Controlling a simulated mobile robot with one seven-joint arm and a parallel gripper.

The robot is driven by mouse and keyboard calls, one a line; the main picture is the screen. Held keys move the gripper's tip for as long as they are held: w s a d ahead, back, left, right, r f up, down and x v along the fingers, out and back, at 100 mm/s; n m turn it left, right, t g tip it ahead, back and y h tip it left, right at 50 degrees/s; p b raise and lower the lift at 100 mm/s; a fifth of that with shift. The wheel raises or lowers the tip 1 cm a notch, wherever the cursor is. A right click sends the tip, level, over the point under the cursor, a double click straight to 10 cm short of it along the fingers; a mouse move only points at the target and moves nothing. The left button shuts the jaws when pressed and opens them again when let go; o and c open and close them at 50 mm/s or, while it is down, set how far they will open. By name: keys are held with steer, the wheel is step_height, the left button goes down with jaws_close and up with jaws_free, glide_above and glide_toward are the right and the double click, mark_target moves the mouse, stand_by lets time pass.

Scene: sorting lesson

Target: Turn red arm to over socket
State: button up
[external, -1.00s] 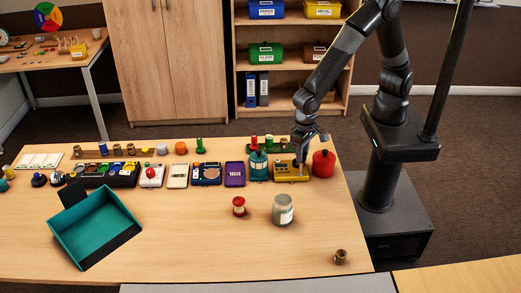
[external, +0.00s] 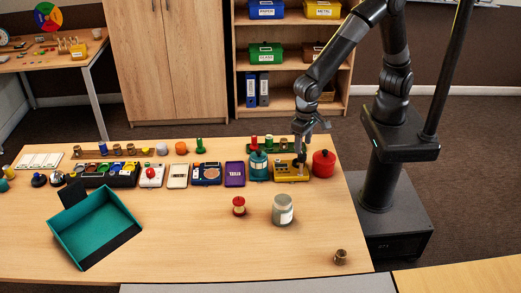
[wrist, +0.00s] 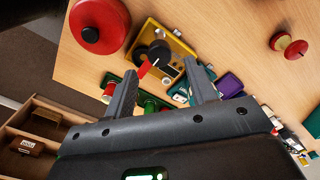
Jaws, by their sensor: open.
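The yellow box (external: 283,173) sits near the back right of the table. In the wrist view, the yellow box (wrist: 179,45) carries a round black knob (wrist: 160,50). A short red arm (wrist: 147,68) points from the knob toward the lower left of that view. A socket cannot be made out clearly. My gripper (external: 299,153) is just above the yellow box. In the wrist view, my gripper (wrist: 160,70) is open, with the knob and red arm showing between and beyond its fingertips. Nothing is held.
A red round canister (external: 323,164) stands close to the right of the yellow box. Green and red pieces stand behind. A glass jar (external: 283,211) and a red spool (external: 239,206) stand in front, with open table around them.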

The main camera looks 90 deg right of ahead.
mark_target(302, 154)
step_height(302, 154, up, 6)
steer(key=shift+r, duration=0.1)
stand_by(0.4)
steer(key=w+d+m+g+y, duration=0.1)
steer(key=w+d+g+y, duration=0.2)
steer(key=x, duration=1.1)
steer(key=shift+d+f, duration=0.1)
steer(key=shift+f, duration=0.1)
steer(key=shift+c, duration=0.2)
